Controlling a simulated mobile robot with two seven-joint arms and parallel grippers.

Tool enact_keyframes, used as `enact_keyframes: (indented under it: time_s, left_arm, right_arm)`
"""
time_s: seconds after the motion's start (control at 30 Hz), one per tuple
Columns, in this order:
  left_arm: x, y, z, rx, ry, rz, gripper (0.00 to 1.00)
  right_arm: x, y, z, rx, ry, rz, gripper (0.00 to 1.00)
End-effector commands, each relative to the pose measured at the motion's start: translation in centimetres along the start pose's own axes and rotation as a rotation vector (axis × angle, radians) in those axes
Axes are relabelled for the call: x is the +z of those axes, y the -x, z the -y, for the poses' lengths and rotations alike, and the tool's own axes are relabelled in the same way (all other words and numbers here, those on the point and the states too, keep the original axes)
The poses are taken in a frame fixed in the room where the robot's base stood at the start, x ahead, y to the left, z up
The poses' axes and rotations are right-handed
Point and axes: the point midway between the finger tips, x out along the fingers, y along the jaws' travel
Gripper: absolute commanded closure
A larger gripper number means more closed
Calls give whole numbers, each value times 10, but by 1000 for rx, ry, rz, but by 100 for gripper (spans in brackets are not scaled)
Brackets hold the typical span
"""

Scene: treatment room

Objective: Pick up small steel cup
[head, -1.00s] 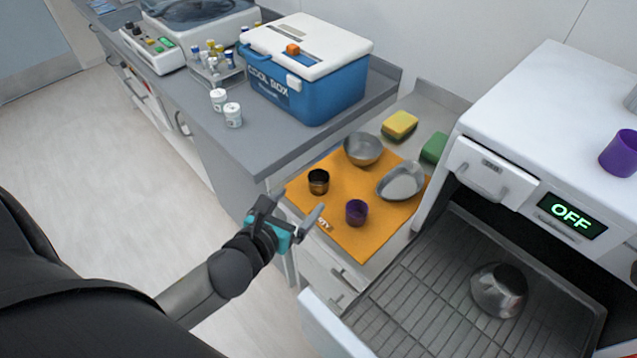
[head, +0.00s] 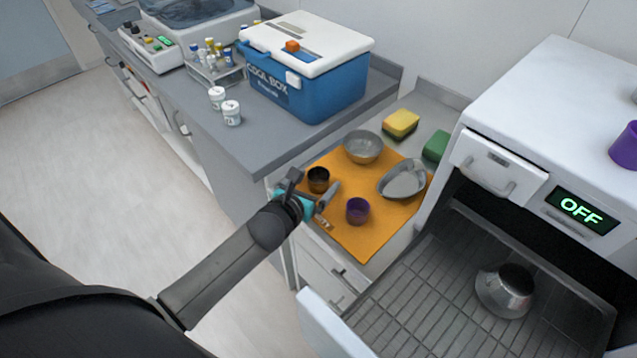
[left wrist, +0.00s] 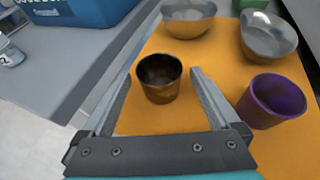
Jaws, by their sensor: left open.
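The small steel cup (head: 318,175) stands upright on the orange mat (head: 362,240), near its left edge. It looks dark inside with a brownish metallic wall, and it also shows in the left wrist view (left wrist: 159,88). My left gripper (head: 314,192) is open and empty at the near side of the cup. In the left wrist view the two fingers (left wrist: 160,98) point toward the cup, one to either side of it in the picture; I cannot tell whether they touch it. My right gripper is not in view.
A purple cup (head: 357,211) stands right of the steel cup. Two metal bowls (head: 363,147) (head: 402,180) are behind on the mat. The grey counter (head: 262,152) with the blue cool box (head: 322,92) rises at the left. An open oven with a metal pot (head: 503,292) is at right.

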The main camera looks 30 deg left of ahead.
Motion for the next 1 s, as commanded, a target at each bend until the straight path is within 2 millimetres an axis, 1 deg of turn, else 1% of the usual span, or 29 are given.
enact_keyframes:
  time_s: [0.03,0.13,0.43,1.0]
  left_arm:
    - [1,-7,1,-1,2,3,4]
    - [1,-13,1,-2,0,3,4]
    - [1,-15,1,-2,0,1,5]
    - [1,-15,1,-2,0,1,70]
  right_arm:
    - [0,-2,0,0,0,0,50]
    - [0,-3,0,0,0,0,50]
    - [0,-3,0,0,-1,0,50]
    - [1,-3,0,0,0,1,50]
